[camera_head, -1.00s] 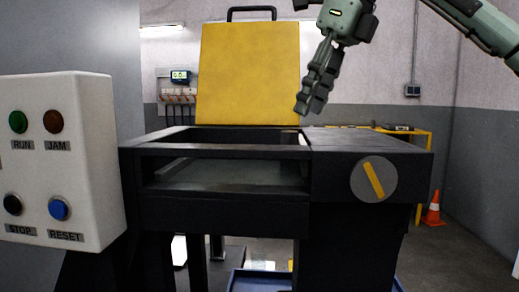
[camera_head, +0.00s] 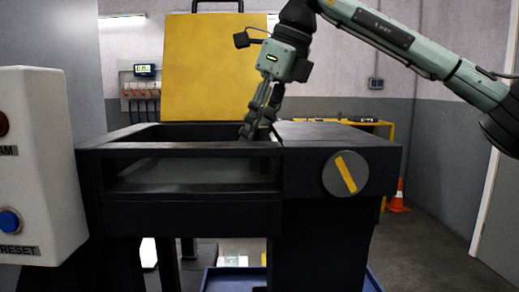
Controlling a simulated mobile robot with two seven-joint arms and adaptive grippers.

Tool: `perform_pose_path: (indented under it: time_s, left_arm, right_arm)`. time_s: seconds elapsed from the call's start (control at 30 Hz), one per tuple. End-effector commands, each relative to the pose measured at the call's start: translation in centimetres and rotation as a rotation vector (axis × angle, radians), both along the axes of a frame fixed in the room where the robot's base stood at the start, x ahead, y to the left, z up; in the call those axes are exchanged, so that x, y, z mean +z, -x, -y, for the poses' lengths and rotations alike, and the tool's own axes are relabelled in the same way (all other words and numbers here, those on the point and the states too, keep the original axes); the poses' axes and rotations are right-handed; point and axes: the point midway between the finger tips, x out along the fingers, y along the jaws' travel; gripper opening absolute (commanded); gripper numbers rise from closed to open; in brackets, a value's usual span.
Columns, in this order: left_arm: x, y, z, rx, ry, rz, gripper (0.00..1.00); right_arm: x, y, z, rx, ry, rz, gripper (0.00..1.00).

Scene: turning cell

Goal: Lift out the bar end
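The dark machine (camera_head: 190,213) has an open top, with its yellow lid (camera_head: 216,70) raised behind it. My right gripper (camera_head: 250,133) comes in from the right and points down at the right end of the opening. Its fingertips are at or just inside the rim. The fingers overlap in this view, so I cannot tell whether they are open or shut. I cannot make out the bar end; the front wall and the fingers hide that part of the trough. My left gripper is not in view.
A white control box (camera_head: 42,160) with buttons stands at the left. A round knob with a yellow bar (camera_head: 346,173) is on the machine's right front. A blue tray (camera_head: 232,281) lies below. An orange cone (camera_head: 398,197) stands behind at the right.

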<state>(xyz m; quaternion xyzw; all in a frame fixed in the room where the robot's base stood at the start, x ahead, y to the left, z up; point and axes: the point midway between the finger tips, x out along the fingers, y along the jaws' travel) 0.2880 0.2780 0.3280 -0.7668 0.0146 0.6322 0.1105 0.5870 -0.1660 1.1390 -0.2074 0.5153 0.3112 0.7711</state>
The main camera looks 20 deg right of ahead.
Motion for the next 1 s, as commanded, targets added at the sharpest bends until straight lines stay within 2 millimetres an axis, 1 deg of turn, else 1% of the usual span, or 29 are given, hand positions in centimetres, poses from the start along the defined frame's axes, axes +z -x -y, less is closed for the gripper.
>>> perform_pose_path:
  time_s: [0.13, 0.17, 0.4, 0.47, 1.0]
  left_arm:
    - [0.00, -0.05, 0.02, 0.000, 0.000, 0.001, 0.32]
    - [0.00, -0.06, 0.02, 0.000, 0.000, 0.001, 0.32]
    - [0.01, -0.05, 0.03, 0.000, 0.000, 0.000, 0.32]
    - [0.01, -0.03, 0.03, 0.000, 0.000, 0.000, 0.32]
    - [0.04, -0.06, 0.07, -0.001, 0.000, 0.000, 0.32]
  right_arm:
    - [0.00, -0.01, 0.01, 0.000, 0.000, 0.000, 0.38]
    - [0.01, 0.00, 0.01, 0.000, 0.000, 0.000, 0.35]
    - [0.03, 0.00, 0.02, 0.000, 0.000, 0.000, 0.06]
    - [0.03, -0.01, 0.01, 0.000, 0.000, 0.000, 0.00]
    - [0.53, -0.01, -0.03, 0.000, -0.003, 0.004, 0.00]
